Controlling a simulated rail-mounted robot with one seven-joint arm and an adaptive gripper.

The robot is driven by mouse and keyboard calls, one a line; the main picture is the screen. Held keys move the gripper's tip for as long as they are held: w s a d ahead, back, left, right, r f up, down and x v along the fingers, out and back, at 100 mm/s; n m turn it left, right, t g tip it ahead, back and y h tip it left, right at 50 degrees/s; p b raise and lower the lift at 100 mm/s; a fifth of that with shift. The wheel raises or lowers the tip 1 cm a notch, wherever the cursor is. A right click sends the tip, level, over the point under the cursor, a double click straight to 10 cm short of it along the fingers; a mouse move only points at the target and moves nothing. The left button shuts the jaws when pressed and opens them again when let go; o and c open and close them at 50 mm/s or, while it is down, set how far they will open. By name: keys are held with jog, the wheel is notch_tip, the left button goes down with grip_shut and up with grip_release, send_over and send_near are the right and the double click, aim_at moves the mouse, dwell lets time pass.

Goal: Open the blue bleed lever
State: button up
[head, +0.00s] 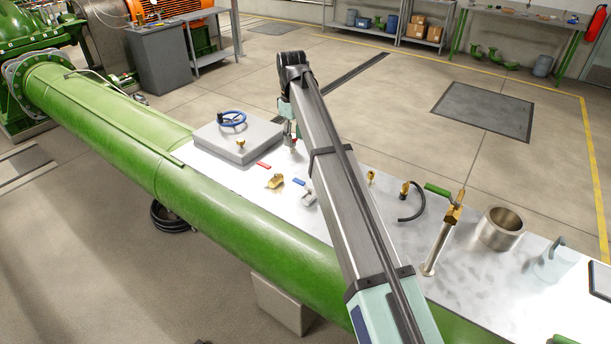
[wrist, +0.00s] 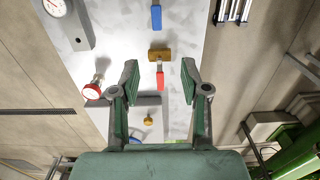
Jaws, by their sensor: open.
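The blue bleed lever (head: 299,182) lies on the pale metal bench top beside a silver fitting (head: 309,199). In the picture, a red lever (wrist: 159,78) on a brass valve body (wrist: 160,55) shows between the fingers; contact is not visible. In the head view my gripper (head: 290,135) is small and partly hidden by my arm.
The brass valve (head: 275,181) and red lever (head: 263,165) are left of the blue lever. A red-rimmed gauge (wrist: 92,91) is left of my gripper. A metal cup (head: 501,228) stands farther right.

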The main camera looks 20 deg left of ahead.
aim_at(296, 179)
jog(key=f+p, duration=0.1)
jog(key=f, duration=0.4)
jog(key=f+p, duration=0.2)
jog(key=f, duration=0.3)
jog(key=f+p, duration=0.2)
jog(key=f, duration=0.4)
jog(key=shift+w, duration=0.35)
grip_shut()
